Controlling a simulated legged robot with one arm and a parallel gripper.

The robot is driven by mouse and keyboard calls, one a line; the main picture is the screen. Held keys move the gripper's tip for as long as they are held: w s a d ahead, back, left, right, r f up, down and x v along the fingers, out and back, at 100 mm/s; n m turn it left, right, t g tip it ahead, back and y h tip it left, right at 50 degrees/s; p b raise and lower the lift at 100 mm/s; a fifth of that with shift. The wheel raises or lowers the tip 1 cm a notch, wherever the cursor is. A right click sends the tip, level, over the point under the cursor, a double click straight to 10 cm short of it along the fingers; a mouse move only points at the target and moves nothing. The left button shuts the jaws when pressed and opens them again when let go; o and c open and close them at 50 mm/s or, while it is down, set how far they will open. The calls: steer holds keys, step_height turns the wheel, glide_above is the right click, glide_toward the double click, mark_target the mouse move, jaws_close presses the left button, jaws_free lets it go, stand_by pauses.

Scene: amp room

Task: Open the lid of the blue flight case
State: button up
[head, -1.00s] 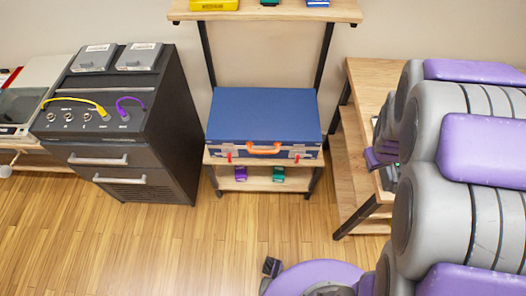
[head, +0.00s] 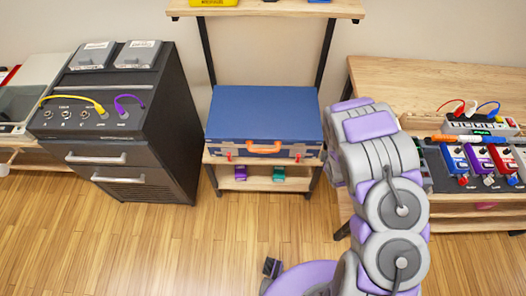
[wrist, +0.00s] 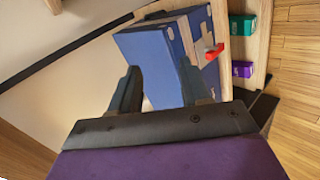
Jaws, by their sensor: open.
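The blue flight case (head: 264,112) lies flat on the middle shelf unit, its lid down. Its front has an orange handle (head: 264,147) and two red latches, one left (head: 229,157) and one right (head: 298,157) of the handle. I cannot tell any contact. In the head view my arm hides the gripper.
A dark amp cabinet (head: 110,130) stands to the left. A wooden table (head: 430,85) with a pedalboard (head: 450,178) is at the right. An upper shelf (head: 265,9) is above the case. Small purple (head: 241,173) and green (head: 279,174) items lie below it. Wooden floor is clear in front.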

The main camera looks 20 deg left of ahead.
steer(key=s+a+f+n+t+y, duration=0.1)
steer(key=s+a+f+n+y, duration=0.35)
steer(key=a+f, duration=0.4)
steer(key=n+t+y+b, duration=0.1)
steer(key=n+y+b, duration=0.1)
steer(key=y, duration=0.1)
glide_toward(263, 151)
steer(key=shift+m, duration=0.25)
steer(key=b+x, duration=0.1)
steer(key=x, duration=0.2)
steer(key=b+x, duration=0.1)
steer(key=x, duration=0.3)
steer(key=b+x, duration=0.1)
steer(key=x, duration=0.3)
steer(key=shift+d+f, duration=0.15)
steer(key=shift+f, duration=0.15)
steer(key=shift+c, duration=0.2)
steer(key=shift+s, duration=0.1)
jaws_close()
